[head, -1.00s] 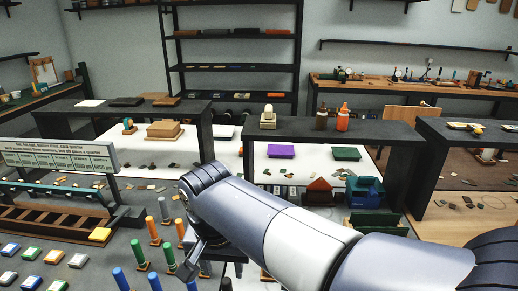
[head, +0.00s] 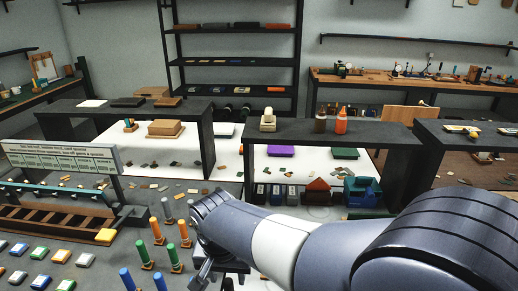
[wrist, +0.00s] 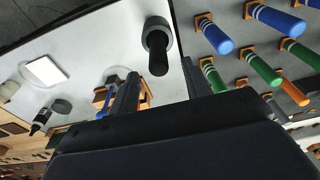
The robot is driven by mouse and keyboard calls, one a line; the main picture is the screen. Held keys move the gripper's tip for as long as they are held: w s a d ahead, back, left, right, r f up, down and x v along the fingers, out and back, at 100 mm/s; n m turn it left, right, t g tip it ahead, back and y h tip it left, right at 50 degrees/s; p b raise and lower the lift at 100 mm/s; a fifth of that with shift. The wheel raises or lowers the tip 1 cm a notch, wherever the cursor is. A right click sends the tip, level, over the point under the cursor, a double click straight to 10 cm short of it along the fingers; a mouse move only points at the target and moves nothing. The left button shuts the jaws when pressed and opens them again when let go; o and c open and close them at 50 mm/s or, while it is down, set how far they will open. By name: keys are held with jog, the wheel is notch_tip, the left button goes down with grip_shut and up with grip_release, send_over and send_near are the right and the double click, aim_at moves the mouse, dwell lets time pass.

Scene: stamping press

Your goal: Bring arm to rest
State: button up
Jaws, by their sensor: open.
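My arm reaches from the right edge to the lower middle in the head view, over the front of the bench. My gripper (wrist: 160,70) shows in the wrist view with its two dark fingers apart and nothing clasped between them. In the head view only part of the gripper (head: 203,272) shows at the bottom edge, below the bent wrist. A black-handled tool with a grey collar (wrist: 157,38) stands beyond the fingertips in the wrist view, apart from them as far as I can tell.
Blue, green and orange pegs (wrist: 262,68) stand close to the right of the gripper in the wrist view. A sign (head: 60,160) and a slotted wooden rack (head: 50,225) are at left. A dark raised shelf (head: 330,133) crosses behind the arm.

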jog(key=shift+r+p, duration=1)
jog(key=shift+r, duration=0.85)
